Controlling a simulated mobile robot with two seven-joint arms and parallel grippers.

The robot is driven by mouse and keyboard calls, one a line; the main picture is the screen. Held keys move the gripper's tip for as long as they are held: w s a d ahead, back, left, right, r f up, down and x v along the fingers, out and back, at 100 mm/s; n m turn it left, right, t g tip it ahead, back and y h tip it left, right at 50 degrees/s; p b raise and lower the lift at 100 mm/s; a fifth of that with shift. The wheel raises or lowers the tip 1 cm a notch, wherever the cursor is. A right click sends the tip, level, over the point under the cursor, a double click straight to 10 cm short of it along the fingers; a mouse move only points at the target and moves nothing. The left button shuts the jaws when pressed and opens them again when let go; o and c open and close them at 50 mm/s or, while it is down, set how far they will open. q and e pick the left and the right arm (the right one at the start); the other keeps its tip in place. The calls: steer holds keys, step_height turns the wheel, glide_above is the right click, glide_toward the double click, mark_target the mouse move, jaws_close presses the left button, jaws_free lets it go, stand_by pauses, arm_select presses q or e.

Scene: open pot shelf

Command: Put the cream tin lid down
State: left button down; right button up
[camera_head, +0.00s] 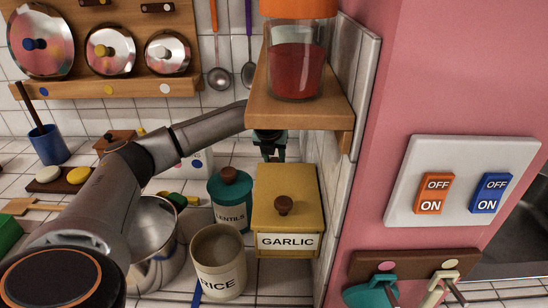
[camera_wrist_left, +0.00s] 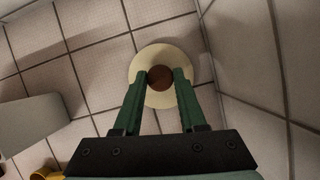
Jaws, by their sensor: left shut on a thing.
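The cream lid (camera_wrist_left: 158,53) is a round disc with a brown knob (camera_wrist_left: 160,78), seen from above in the left wrist view. My left gripper (camera_wrist_left: 161,80) has its green fingers shut on the knob, one on each side. Tiled surface lies around the lid; I cannot tell whether the lid touches it. In the head view my left gripper (camera_head: 269,150) is below the wooden shelf, behind the yellow GARLIC box, and the lid is hidden. The cream RICE tin (camera_head: 220,277) stands open on the counter. My right gripper is not in view.
The wooden shelf (camera_head: 300,112) with a red-filled jar (camera_head: 297,70) overhangs my left gripper. The GARLIC box (camera_head: 285,222) and teal LENTILS tin (camera_head: 230,200) stand in front of it. A steel pot (camera_head: 155,230) stands left of the RICE tin. A tiled wall (camera_head: 330,165) rises on the right.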

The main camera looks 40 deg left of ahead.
arm_select(q)
steer(key=shift+c, duration=2.4)
jaws_free()
steer(key=shift+r+p, duration=0.2)
steer(key=shift+p, duration=0.1)
steer(key=v, duration=0.7)
steer(key=shift+r, duration=0.15)
steer(key=shift+s, duration=0.1)
